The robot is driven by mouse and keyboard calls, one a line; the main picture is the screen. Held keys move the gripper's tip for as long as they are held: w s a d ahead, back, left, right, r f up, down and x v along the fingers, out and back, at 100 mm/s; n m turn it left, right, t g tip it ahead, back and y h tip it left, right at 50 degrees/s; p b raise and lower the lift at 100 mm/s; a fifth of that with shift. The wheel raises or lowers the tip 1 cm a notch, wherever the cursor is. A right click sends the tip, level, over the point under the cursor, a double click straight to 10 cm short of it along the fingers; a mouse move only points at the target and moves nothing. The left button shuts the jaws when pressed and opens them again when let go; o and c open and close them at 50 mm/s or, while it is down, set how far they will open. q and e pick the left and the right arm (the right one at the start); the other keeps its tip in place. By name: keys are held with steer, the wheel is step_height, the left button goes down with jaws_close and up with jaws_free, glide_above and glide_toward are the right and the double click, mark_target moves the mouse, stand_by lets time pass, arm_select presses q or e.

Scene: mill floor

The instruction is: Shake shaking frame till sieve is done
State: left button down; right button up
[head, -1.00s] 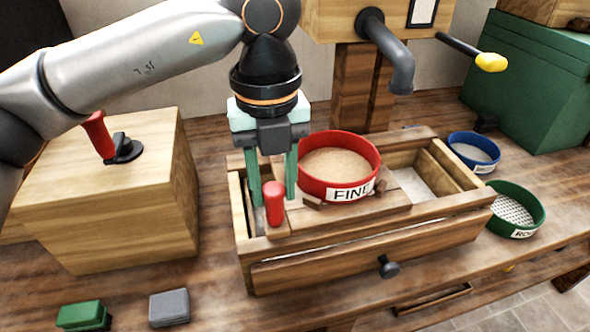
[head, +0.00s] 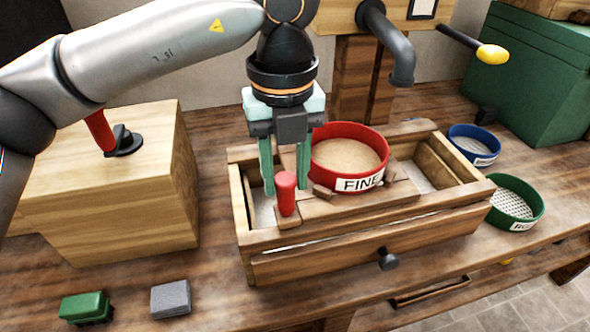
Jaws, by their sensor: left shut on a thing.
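The shaking frame (head: 330,205) is a wooden slide set in a wooden box (head: 262,240) with a drawer at its front. The red sieve (head: 372,184) labelled FINE sits on the frame with tan meal (head: 345,158) in it. A red upright handle (head: 286,195) stands at the frame's left front. My left gripper (head: 286,185) points down with its green fingers at this handle and is shut on it. My right gripper is not in the head view.
A blue sieve (head: 490,151) and a green sieve (head: 535,208) stand on the bench right of the box. A wooden box with a red lever (head: 100,130) stands at the left. A green block (head: 85,306) and a grey block (head: 171,298) lie front left. A dark spout (head: 402,68) hangs above.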

arm_select(q)
steer(key=shift+s+a+b, duration=0.35)
steer(key=shift+a+b, duration=0.15)
steer(key=shift+a, duration=0.7)
steer(key=shift+s+a+b, duration=0.3)
steer(key=shift+a+b, duration=0.15)
steer(key=shift+a, duration=0.75)
steer(key=shift+s+a+b, duration=0.35)
steer(key=shift+a+b, duration=0.15)
steer(key=shift+a, duration=0.7)
steer(key=shift+s+a, duration=0.2)
steer(key=shift+a, duration=0.55)
steer(key=shift+c, duration=2)
jaws_free()
